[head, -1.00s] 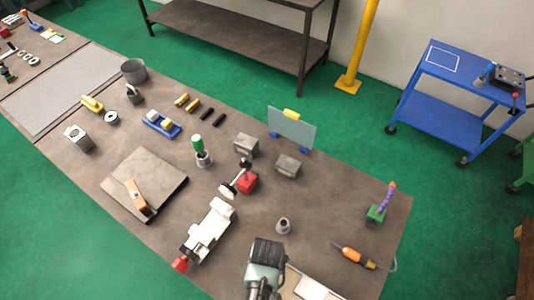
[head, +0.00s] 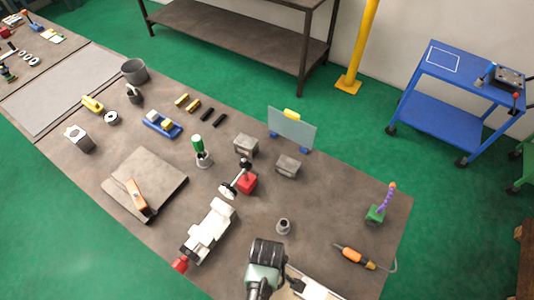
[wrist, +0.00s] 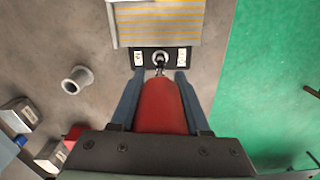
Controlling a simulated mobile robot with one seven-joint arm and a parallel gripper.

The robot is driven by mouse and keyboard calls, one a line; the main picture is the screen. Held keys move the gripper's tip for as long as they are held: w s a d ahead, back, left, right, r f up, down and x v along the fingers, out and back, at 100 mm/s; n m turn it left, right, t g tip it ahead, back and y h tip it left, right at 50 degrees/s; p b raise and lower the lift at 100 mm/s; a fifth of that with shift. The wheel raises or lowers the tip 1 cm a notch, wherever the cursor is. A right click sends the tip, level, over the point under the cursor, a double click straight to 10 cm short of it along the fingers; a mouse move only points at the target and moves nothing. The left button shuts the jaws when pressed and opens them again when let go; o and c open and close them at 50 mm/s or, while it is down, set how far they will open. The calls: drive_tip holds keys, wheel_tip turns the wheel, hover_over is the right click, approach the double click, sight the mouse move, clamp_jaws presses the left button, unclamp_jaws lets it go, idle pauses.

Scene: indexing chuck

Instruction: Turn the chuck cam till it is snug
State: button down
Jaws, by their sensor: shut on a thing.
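In the wrist view my gripper (wrist: 160,74) has its two blue-grey fingers on either side of a red handle (wrist: 160,106). A thin dark metal tip runs from the handle to a round metal socket (wrist: 160,57) on a black plate with white labels. The tip appears to meet the socket, but I cannot tell how deep it sits. Behind the plate is a pale block with yellow stripes (wrist: 160,25). In the head view my arm covers most of this spot; a pale panel (head: 314,289) shows beside it at the bottom edge.
A grey hollow collar (head: 283,226) stands near my arm and also shows in the wrist view (wrist: 77,80). An orange-handled tool (head: 354,257) with a cable lies to the right. A white vise-like fixture (head: 208,231) is to the left. Green floor borders the bench.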

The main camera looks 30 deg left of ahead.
drive_tip(key=n, duration=0.6)
drive_tip(key=shift+n, duration=0.4)
drive_tip(key=shift+f+b, duration=0.65)
drive_tip(key=shift+f, duration=0.2)
idle(0.6)
drive_tip(key=c, duration=1.1)
unclamp_jaws()
clamp_jaws()
drive_tip(key=shift+r, duration=0.1)
